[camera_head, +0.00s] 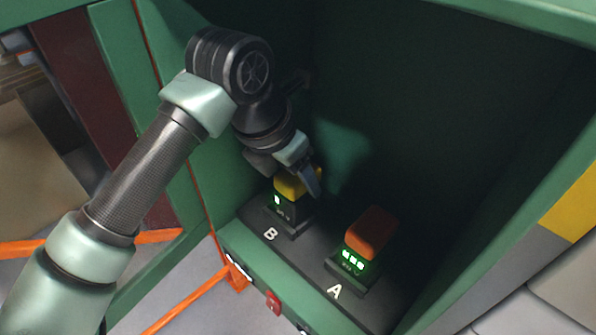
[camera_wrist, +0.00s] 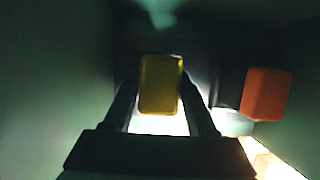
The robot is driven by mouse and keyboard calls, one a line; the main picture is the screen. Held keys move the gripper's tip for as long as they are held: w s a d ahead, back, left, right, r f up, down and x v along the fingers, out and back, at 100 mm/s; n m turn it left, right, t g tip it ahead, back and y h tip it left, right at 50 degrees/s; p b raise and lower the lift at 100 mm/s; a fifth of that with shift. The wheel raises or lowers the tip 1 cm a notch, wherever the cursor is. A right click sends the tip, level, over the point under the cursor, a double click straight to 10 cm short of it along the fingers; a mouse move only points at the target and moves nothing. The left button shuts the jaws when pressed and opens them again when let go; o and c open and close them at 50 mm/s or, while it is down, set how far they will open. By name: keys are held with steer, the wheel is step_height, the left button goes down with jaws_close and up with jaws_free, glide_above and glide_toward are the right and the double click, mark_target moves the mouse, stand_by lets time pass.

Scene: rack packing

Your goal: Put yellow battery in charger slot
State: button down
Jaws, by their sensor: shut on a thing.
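The yellow battery (camera_head: 289,185) is at the charger slot marked B, on the left of the charger base (camera_head: 306,251). My gripper (camera_head: 312,183) is shut on it from above. In the wrist view the yellow battery (camera_wrist: 160,84) lies between the two fingers of my gripper (camera_wrist: 161,95). The slot B unit (camera_head: 291,212) under the battery shows a small green lit display. I cannot tell how deep the battery sits, as the fingers and arm hide part of it.
An orange battery (camera_head: 371,231) stands in slot A to the right, with a lit green display; it also shows in the wrist view (camera_wrist: 267,94). Green cabinet walls (camera_head: 420,110) close in the back and sides. A red switch (camera_head: 273,301) is on the front ledge.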

steer(key=shift+r, duration=0.1)
steer(key=shift+c, duration=1)
jaws_free()
steer(key=v, duration=0.5)
steer(key=shift+a+r, duration=0.15)
steer(key=shift+r, duration=0.05)
steer(key=s+a+b, duration=0.2)
steer(key=s+a, duration=0.6)
steer(key=shift+s+f, duration=0.2)
steer(key=shift+s, duration=0.05)
steer(key=shift+a, duration=0.1)
